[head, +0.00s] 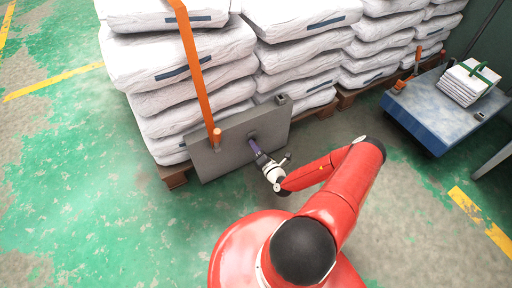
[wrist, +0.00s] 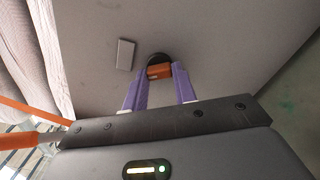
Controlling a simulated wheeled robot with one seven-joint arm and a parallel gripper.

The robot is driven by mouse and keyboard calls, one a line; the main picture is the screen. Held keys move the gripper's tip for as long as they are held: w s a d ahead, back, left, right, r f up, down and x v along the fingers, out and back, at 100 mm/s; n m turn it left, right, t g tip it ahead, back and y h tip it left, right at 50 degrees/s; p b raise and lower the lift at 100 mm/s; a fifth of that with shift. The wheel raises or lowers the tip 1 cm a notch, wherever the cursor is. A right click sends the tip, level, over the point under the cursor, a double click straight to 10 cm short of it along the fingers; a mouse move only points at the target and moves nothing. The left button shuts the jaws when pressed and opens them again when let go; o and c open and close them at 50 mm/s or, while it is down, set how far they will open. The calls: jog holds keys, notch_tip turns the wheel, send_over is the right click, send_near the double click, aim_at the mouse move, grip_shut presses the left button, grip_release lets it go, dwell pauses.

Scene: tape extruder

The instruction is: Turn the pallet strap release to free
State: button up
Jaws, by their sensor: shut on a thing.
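The strap release is an orange knob (wrist: 159,71) on a round black base (wrist: 156,58), set in a grey panel (head: 215,158). The panel stands against the front of a stack of white sacks. An orange strap (head: 193,65) runs down over the sacks to an orange post (head: 217,136) on the panel's top left. My gripper (head: 253,143) reaches the panel's face, its purple fingers on either side of the orange knob and shut on it. The fingers hide part of the knob, and its angle is hard to tell. In the head view my gripper covers the knob.
White sacks (head: 180,60) stand on wooden pallets (head: 174,176) behind the panel. A small grey block (wrist: 125,54) sits on the panel near the knob. A blue cart (head: 425,110) with stacked white items (head: 468,83) stands to the right. The green floor at left is clear.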

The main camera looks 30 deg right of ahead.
jog(key=o, duration=1)
jog(key=shift+s, duration=0.1)
jog(key=s, duration=0.7)
jog(key=shift+s+d, duration=0.15)
jog(key=shift+s, duration=0.2)
